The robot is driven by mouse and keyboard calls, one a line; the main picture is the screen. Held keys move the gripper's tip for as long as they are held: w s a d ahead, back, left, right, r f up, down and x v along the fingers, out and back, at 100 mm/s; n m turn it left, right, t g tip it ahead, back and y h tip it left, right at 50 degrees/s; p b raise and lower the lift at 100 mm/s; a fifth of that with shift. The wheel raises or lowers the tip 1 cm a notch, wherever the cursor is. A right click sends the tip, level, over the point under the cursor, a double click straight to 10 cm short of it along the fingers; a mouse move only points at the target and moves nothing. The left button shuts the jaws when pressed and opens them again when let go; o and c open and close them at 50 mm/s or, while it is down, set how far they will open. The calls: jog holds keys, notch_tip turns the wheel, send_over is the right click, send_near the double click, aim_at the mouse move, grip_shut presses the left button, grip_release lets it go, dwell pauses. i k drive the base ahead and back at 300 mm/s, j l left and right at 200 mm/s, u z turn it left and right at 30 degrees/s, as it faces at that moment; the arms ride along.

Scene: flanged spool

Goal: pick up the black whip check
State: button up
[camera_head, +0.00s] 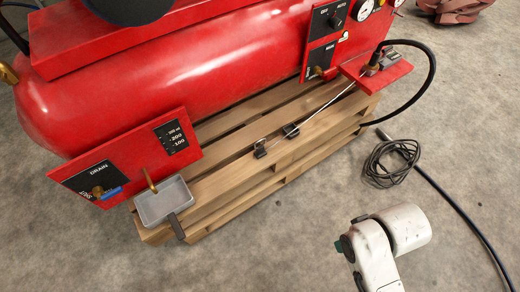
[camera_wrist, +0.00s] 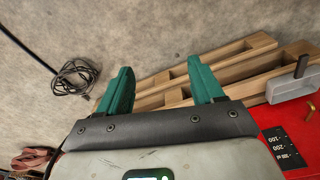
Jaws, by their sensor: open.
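The coil also shows at the left of the wrist view (camera_wrist: 75,77). My gripper (camera_wrist: 160,65) is open and empty in the wrist view. Its two green fingers are spread apart, and the coil lies to the left of the left finger, not between them. In the head view only a white part of my arm shows, at lower right; the fingers cannot be made out there.
A red compressor tank (camera_head: 200,60) stands on a wooden pallet (camera_head: 235,185). A thin pale wire with two small black clips (camera_head: 260,150) runs along the pallet. A grey drain pan (camera_head: 165,203) is at its left end. A black hose (camera_head: 450,200) crosses the floor beside the coil.

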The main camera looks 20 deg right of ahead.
aim_at(260, 153)
jog(key=i+j, duration=0.25)
jog(key=i+j+z, duration=0.1)
jog(key=i+j, duration=0.15)
jog(key=j, duration=0.2)
jog(key=i+j, duration=0.2)
jog(key=j, duration=0.15)
jog(key=i+j, duration=0.25)
jog(key=j, duration=0.15)
jog(key=l+z, duration=0.05)
